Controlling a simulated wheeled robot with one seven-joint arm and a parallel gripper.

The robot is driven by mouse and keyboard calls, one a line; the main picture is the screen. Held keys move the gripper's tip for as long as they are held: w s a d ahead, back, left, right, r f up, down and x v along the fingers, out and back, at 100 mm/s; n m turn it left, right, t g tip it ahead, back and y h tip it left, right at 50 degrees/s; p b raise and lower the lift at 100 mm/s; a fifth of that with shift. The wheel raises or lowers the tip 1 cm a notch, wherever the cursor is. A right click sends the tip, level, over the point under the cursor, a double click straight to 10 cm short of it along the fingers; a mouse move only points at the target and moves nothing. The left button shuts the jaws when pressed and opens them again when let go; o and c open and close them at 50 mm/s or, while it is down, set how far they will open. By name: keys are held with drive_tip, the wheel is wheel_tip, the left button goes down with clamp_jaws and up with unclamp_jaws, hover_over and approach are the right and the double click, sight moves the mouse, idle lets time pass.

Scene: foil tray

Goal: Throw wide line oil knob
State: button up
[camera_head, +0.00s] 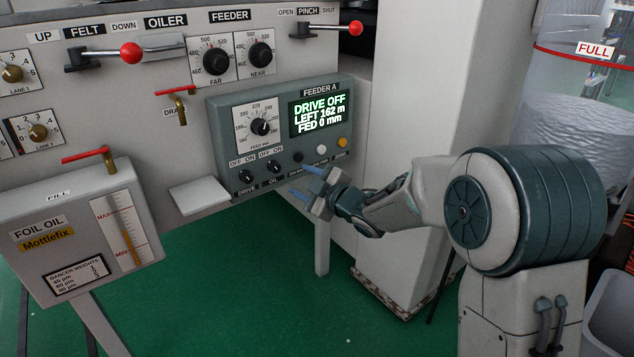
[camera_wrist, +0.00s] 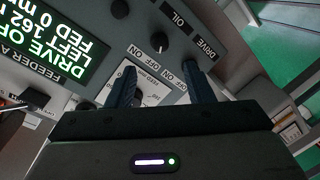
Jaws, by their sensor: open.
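The oil knob (camera_head: 274,166) is a small black rotary knob above an OIL label on the grey Feeder A panel (camera_head: 222,133), with OFF and ON printed over it. I cannot clearly read which way it points. The similar drive knob (camera_head: 247,176) sits to its left. In the wrist view the oil knob (camera_wrist: 158,42) shows beyond my blue fingers, roughly between their lines. My gripper (camera_head: 306,182) is open and empty, in front of the panel's lower edge, right of and below the oil knob. No contact with it shows.
The panel screen (camera_head: 319,115) reads DRIVE OFF, LEFT 162 m, FED 0 mm. Black, white and yellow buttons (camera_head: 342,142) lie right of the knobs, close to my fingers. A feed dial (camera_head: 261,127) is above. A pale ledge (camera_head: 199,196) juts out at lower left.

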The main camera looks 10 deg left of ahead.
drive_tip(key=shift+p+v, duration=0.4)
drive_tip(key=shift+v, duration=1.85)
drive_tip(key=s+d+r+m+h+p, duration=0.2)
drive_tip(key=d+r+m+h+p, duration=0.4)
drive_tip(key=d+r+p, duration=0.4)
drive_tip(key=s+d+r+m+h+p, duration=0.3)
drive_tip(key=d+r+m+h+p, duration=0.2)
drive_tip(key=d+r+p, duration=0.5)
drive_tip(key=s+d+r+m+g+p, duration=0.2)
drive_tip(key=s+d+r+m+p, duration=0.1)
drive_tip(key=s, duration=0.4)
drive_tip(key=s+d+r+m+g+h+p, duration=0.1)
drive_tip(key=s+d+r+m+g+p, duration=0.1)
drive_tip(key=s+r+p, duration=0.3)
drive_tip(key=s+d+r+m+g+h+p, duration=0.1)
drive_tip(key=s+d+r+m+g+p, duration=0.2)
drive_tip(key=s+p, duration=0.6)
drive_tip(key=shift+s+d+r+m, duration=0.45)
drive_tip(key=shift+s+r, duration=0.3)
drive_tip(key=shift+s, duration=0.35)
drive_tip(key=shift+a, duration=0.1)
